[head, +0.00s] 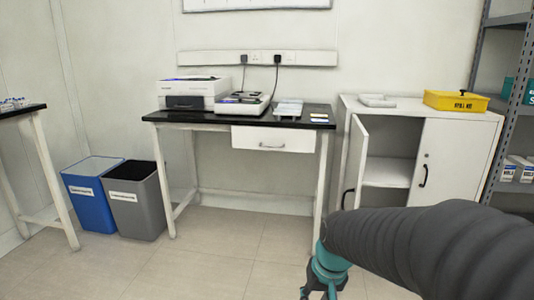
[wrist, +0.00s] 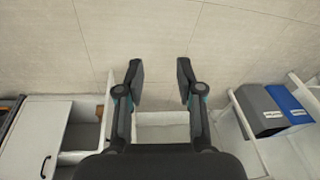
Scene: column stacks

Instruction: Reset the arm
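My arm crosses the lower right of the head view, dark and sleeved, with a teal joint near its end. My gripper shows in the wrist view (wrist: 160,75), with its two dark fingers apart and nothing between them. Tiled floor lies beyond the fingertips. In the head view the gripper's fingers are cut off or hidden at the bottom edge.
A black-topped desk (head: 218,118) holds a printer (head: 193,95) and small devices. A white cabinet (head: 455,160) stands to its right, left door (head: 355,165) open. A blue bin (head: 88,200) and grey bin (head: 136,205) stand left. The floor between is clear.

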